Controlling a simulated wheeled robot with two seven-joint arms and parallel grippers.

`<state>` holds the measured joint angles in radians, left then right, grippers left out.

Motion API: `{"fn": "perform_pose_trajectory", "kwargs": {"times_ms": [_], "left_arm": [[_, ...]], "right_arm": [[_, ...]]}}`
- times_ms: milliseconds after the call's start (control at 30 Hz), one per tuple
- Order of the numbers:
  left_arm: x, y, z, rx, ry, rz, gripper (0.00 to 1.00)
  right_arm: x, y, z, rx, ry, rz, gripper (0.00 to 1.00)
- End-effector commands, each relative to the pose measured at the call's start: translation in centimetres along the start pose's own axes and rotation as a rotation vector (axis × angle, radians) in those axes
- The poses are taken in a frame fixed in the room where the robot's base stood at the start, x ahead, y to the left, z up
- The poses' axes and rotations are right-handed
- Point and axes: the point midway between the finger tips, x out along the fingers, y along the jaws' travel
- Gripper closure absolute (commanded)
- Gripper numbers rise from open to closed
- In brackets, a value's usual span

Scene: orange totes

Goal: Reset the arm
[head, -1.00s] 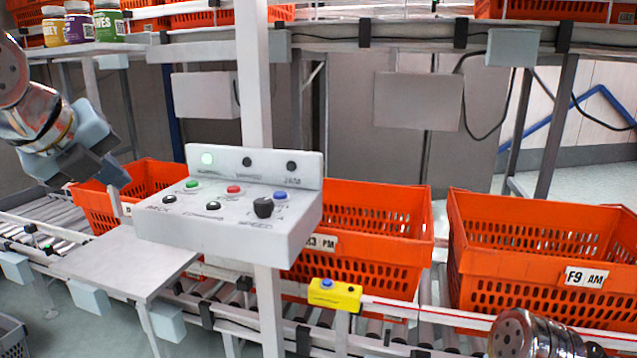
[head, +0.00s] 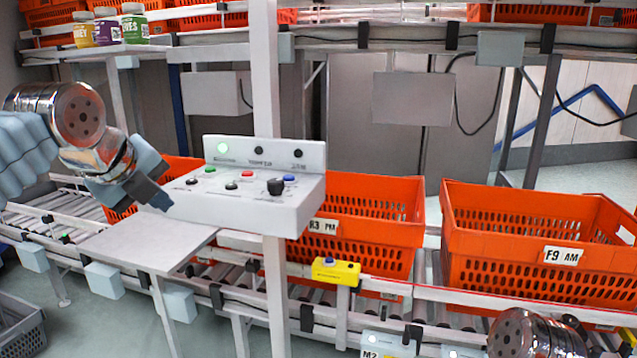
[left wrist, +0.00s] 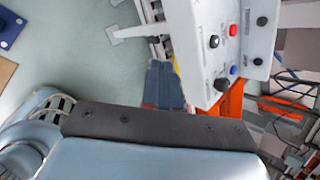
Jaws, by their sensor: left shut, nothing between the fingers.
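My left arm comes in from the left in the head view. Its gripper (head: 157,193) is shut and empty, and it hangs in the air left of the control box (head: 262,205), in front of an orange tote. The control box has green, red and blue buttons, a black knob and a lit green lamp. It also shows at the top of the left wrist view (left wrist: 222,45), beside my dark gripper fingers (left wrist: 163,85). A part of my right arm shows at the bottom right of the head view, but its gripper is out of the picture.
A grey side table (head: 150,240) stands below the left gripper. Orange totes (head: 375,185) (head: 540,215) sit on the roller conveyor. A yellow button box (head: 336,271) is on the rail. Jars (head: 134,24) stand on the upper left shelf.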

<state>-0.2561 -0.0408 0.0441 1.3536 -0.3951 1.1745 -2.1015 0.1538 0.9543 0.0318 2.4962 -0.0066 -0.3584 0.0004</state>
Motion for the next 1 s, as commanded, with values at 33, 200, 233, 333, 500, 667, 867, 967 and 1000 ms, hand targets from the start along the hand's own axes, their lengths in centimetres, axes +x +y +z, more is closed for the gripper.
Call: {"fn": "perform_pose_trajectory", "kwargs": {"times_ms": [33,200,233,333,500,667,867,967,1000], "left_arm": [[1.5,-0.1,-0.4,-0.025,0.013,0.008,1.0],[8.0,0.0,-2.6,-0.167,0.067,0.038,1.0],[9.3,0.2,-3.1,-0.199,0.078,0.044,1.0],[14.6,1.0,-5.5,-0.328,0.122,0.077,1.0],[25.9,5.5,-12.3,-0.679,0.215,0.189,1.0],[34.6,12.8,-20.8,-1.103,0.266,0.348,1.0],[39.6,24.4,-32.8,-1.697,0.213,0.615,1.0],[39.5,29.8,-38.1,-1.978,0.125,0.747,1.0],[39.1,31.6,-39.9,-2.076,0.083,0.793,1.0]], "right_arm": [[0.0,0.0,0.0,0.0,0.0,0.0,0.57],[0.0,0.0,0.0,0.0,0.0,0.0,0.57],[0.0,0.0,0.0,0.0,0.0,0.0,0.57],[0.0,0.0,0.0,0.0,0.0,0.0,0.57],[0.0,0.0,0.0,0.0,0.0,0.0,0.57],[0.0,0.0,0.0,0.0,0.0,0.0,0.57],[0.0,0.0,0.0,0.0,0.0,0.0,0.57],[0.0,0.0,0.0,0.0,0.0,0.0,0.57],[0.0,0.0,0.0,0.0,0.0,0.0,0.57]]}}
